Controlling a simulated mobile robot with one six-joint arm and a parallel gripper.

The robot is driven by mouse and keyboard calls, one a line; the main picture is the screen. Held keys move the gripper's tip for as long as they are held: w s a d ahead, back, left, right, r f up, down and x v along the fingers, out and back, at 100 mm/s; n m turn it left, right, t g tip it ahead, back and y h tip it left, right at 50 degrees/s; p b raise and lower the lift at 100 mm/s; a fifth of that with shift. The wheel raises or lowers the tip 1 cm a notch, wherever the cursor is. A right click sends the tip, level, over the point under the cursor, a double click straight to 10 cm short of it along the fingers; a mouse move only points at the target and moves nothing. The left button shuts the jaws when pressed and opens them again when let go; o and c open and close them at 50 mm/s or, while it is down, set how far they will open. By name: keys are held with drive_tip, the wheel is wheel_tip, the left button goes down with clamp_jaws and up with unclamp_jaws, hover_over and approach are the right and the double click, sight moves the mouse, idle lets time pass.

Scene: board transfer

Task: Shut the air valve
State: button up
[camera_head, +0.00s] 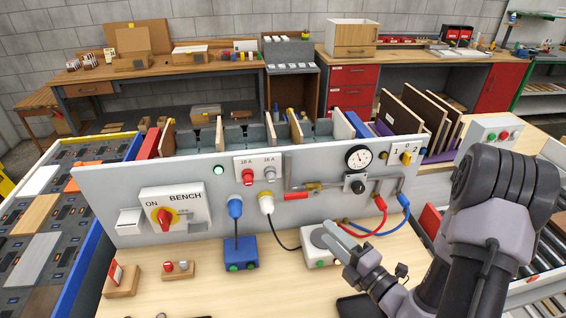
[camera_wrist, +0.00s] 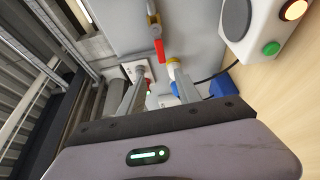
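The air valve is a brass body (camera_head: 309,187) on a grey pipe on the front of the upright grey panel (camera_head: 110,190). Its red lever (camera_head: 296,196) lies roughly level, along the pipe. In the wrist view the red lever (camera_wrist: 159,50) shows beyond my fingertips, with the brass part above it. My gripper (camera_head: 333,235) is in front of the panel, below and right of the lever, over a white box. In the wrist view my gripper (camera_wrist: 157,75) has its two fingers apart with nothing between them. It does not appear to touch the lever.
The white box (camera_head: 315,260) with a grey round pad stands under my gripper. Nearby on the panel are a white plug (camera_head: 266,203), a blue plug (camera_head: 235,206), a black knob (camera_head: 355,184) and a pressure gauge (camera_head: 358,157). Red and blue hoses (camera_head: 381,208) hang to the right.

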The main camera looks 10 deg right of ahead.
sight(296, 198)
drive_tip(key=shift+m, duration=0.4)
drive_tip(key=x, duration=1.1)
drive_tip(key=b+x, duration=0.1)
drive_tip(key=x, duration=0.4)
drive_tip(key=shift+w+d+f, duration=0.15)
drive_tip(key=shift+w+d, duration=0.1)
drive_tip(key=shift+w, duration=0.3)
drive_tip(key=shift+c, duration=0.4)
clamp_jaws()
